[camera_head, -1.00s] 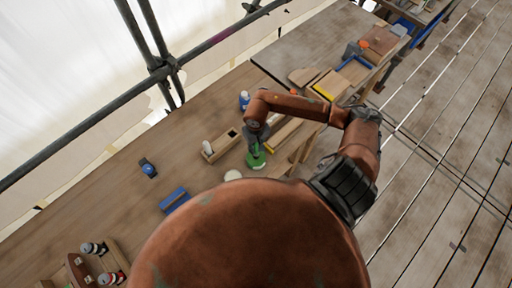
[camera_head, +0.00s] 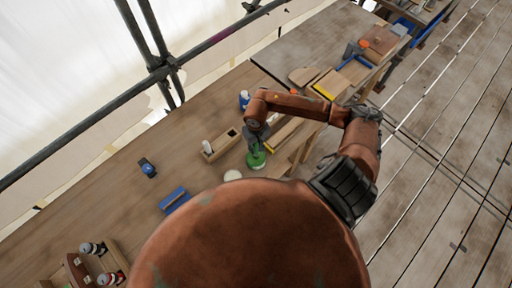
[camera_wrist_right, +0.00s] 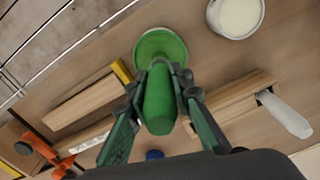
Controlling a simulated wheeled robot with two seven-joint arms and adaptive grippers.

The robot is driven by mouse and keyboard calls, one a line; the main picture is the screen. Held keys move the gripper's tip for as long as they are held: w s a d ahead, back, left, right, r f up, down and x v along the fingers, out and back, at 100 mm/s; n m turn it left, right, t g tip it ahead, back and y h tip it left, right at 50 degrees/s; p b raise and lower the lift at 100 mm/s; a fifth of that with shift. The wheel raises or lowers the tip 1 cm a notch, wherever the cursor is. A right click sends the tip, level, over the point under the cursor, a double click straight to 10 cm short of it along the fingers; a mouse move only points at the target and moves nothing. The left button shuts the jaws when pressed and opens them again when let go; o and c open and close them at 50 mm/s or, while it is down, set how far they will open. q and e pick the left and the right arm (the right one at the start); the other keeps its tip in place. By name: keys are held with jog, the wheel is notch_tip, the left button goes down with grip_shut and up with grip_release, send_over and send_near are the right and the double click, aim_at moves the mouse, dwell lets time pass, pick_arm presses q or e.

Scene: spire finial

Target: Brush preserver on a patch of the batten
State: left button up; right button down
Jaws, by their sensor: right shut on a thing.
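My right gripper (camera_head: 256,140) is shut on a green tapered handle (camera_wrist_right: 159,100); its fingers flank the handle in the wrist view (camera_wrist_right: 160,95). A round green disc or open tin (camera_wrist_right: 160,46) lies at the handle's far end; it also shows below the gripper in the head view (camera_head: 256,160). I cannot tell whether the handle touches it or joins it. A white round pot with cream contents (camera_wrist_right: 236,14) stands beside it. A pale wood strip (camera_wrist_right: 88,140), possibly the batten, lies near an orange clamp (camera_wrist_right: 42,148). My left gripper is out of view.
A slotted wooden block (camera_wrist_right: 232,98) with a white piece stands close to the gripper. A blue block (camera_head: 174,200), a small blue item (camera_head: 147,168) and a bottle rack (camera_head: 95,265) are to the left. Bare bench lies between them. Scaffold poles (camera_head: 160,72) run behind.

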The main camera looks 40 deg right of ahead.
jog(key=shift+s+f+b, duration=0.15)
jog(key=shift+b, duration=0.2)
dwell(1.4)
notch_tip(320, 180, up, 2)
jog(key=shift+r+p, duration=0.1)
jog(key=shift+p, duration=0.25)
jog(key=shift+r+p, duration=0.6)
jog(key=shift+r, duration=1.9)
